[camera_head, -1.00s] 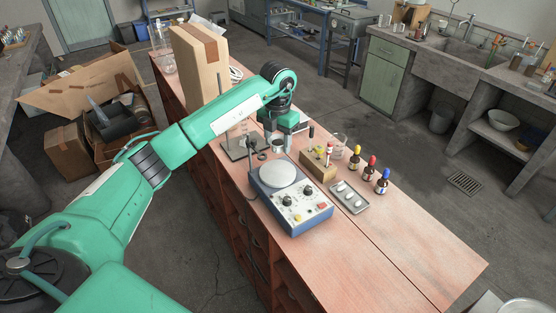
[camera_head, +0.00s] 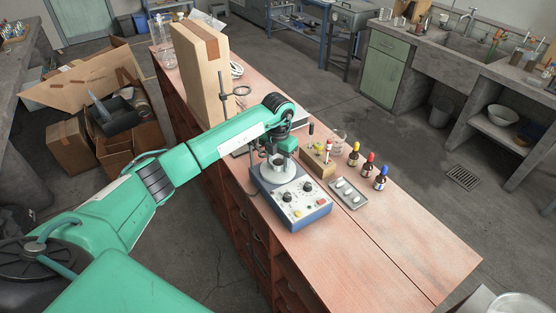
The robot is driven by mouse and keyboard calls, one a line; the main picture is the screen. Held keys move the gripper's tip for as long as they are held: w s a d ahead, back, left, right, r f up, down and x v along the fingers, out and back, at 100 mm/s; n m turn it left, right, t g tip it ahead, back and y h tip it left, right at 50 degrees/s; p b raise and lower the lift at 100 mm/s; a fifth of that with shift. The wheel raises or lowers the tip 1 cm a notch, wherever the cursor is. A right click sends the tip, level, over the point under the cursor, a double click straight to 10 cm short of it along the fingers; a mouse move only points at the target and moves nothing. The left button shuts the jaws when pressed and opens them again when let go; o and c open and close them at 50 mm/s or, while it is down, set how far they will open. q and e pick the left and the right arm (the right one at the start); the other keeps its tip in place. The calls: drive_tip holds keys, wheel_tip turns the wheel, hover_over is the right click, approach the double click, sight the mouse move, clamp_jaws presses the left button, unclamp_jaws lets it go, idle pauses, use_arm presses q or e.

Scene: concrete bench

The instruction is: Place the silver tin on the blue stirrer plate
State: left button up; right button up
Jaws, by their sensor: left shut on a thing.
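The blue stirrer plate (camera_head: 309,215) stands on the bench with its round white top (camera_head: 262,178) at the back and knobs at the front. My left gripper (camera_head: 278,161) points down over that white top. It is shut on the silver tin (camera_head: 278,163), which is small and partly hidden by the fingers. The tin is at or just above the white top; I cannot tell whether it touches. My right gripper is not in view.
A wooden block with vials (camera_head: 318,164), a grey tray with white pieces (camera_head: 348,194) and dropper bottles (camera_head: 368,166) stand right of the stirrer. A ring stand (camera_head: 222,98) and a tall cardboard box (camera_head: 202,75) are behind. The front bench top is clear.

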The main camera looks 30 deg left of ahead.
sight(278, 162)
use_arm(q)
drive_tip(key=o, duration=1)
drive_tip(key=shift+c, duration=0.2)
drive_tip(key=shift+r, duration=0.5)
wheel_tip(278, 162, up, 11)
drive_tip(key=b, duration=0.3)
drive_tip(key=shift+b, duration=0.4)
